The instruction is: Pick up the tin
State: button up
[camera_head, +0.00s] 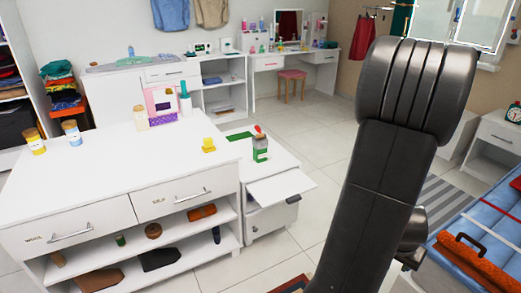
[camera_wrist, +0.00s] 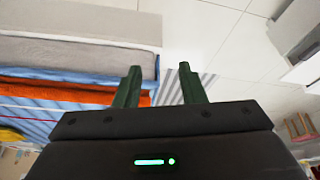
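A green and white tin-like container with a red top (camera_head: 261,149) stands upright on a low white cabinet, right of the dresser, in the head view. A small dark green can (camera_head: 120,240) stands on the dresser's upper open shelf; I cannot tell which of these is the tin. My gripper (camera_wrist: 159,72) shows in the wrist view with two dark green fingers apart and nothing between them. It points over the floor beside the bed-like blue and orange stack, away from the containers. Neither container shows in the wrist view.
A white panel (camera_head: 281,188) juts out from the low cabinet. Tiled floor (camera_head: 310,150) is free in the middle.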

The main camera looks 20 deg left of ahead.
aim_at(259, 155)
jog(key=i+u, duration=0.1)
jog(key=u, duration=0.4)
jog(key=i+u, duration=0.1)
jog(key=u, duration=0.4)
jog(key=i+l+u, duration=0.1)
jog(key=u, duration=0.4)
jog(key=i+l+u, duration=0.25)
jog(key=i+l, duration=0.15)
jog(key=l, duration=0.2)
jog(key=i+l+u, duration=0.1)
jog(key=l, duration=0.25)
jog(key=i+l+u, duration=0.2)
jog(key=i+l, duration=0.15)
jog(key=l, duration=0.35)
jog(key=i+l+u, duration=0.15)
jog(key=l, duration=0.2)
jog(key=i+l+u, duration=0.1)
jog(key=l, duration=0.25)
jog(key=i+l+u, duration=0.1)
jog(key=l, duration=0.3)
